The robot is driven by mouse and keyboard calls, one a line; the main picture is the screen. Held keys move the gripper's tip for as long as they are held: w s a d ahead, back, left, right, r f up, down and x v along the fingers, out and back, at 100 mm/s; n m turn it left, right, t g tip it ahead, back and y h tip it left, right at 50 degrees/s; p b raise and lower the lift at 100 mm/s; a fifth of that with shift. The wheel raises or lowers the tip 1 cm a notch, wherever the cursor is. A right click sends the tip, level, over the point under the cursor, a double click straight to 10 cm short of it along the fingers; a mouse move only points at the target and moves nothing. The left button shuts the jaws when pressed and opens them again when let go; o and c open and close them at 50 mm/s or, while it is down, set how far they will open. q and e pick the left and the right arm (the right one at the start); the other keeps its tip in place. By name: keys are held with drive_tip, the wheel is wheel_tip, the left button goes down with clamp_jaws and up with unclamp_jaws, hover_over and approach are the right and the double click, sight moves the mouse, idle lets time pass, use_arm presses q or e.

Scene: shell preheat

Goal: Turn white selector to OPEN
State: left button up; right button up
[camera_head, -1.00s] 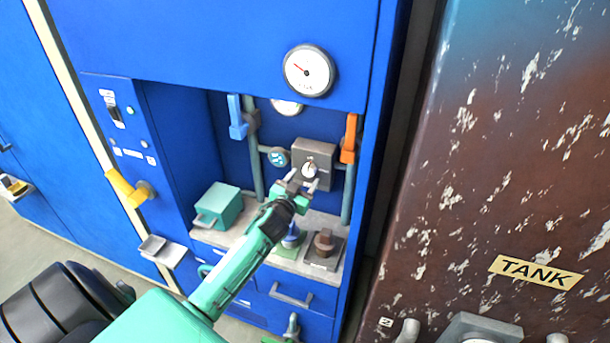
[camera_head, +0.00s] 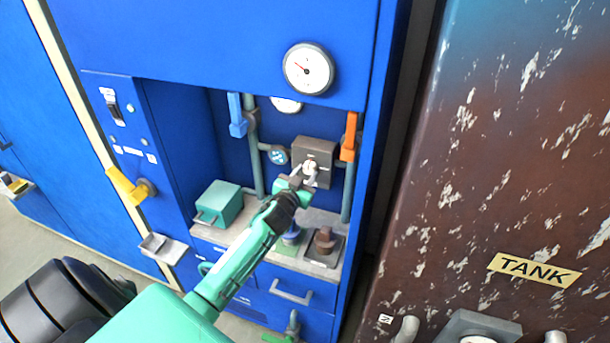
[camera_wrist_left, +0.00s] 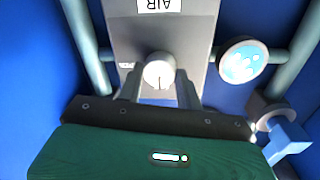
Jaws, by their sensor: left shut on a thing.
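The white selector (camera_wrist_left: 158,72) is a round knob on the front of a grey box labelled AIR (camera_wrist_left: 195,30). In the head view the box (camera_head: 316,150) is mounted at the back of the blue cabinet's recess. My left gripper (camera_head: 308,170) reaches up to the knob. In the left wrist view its two fingers (camera_wrist_left: 160,85) are at either side of the knob, shut on it. The selector's mark and the OPEN label cannot be read clearly. My right gripper is not in view.
A blue lever (camera_head: 237,115) and an orange lever (camera_head: 349,137) flank the box on pipes. A teal box (camera_head: 219,203) and a brown knob (camera_head: 324,241) stand on the ledge below. A yellow handle (camera_head: 130,188) juts out at left. The rusty tank (camera_head: 500,180) is at right.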

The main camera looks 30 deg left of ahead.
use_arm(q)
drive_tip(key=shift+m, duration=0.4)
drive_tip(key=m+p, duration=0.1)
drive_tip(key=m, duration=0.2)
drive_tip(key=shift+r+m, duration=0.1)
drive_tip(key=shift+m, duration=0.3)
drive_tip(key=m, duration=0.4)
drive_tip(key=shift+g+p, duration=0.35)
drive_tip(key=shift+g, duration=0.05)
drive_tip(key=m, duration=0.5)
drive_tip(key=shift+p, duration=0.35)
drive_tip(key=shift+d+m+y, duration=0.1)
drive_tip(key=shift+m+y, duration=0.2)
drive_tip(key=shift+m, duration=1.4)
drive_tip(key=o, duration=1)
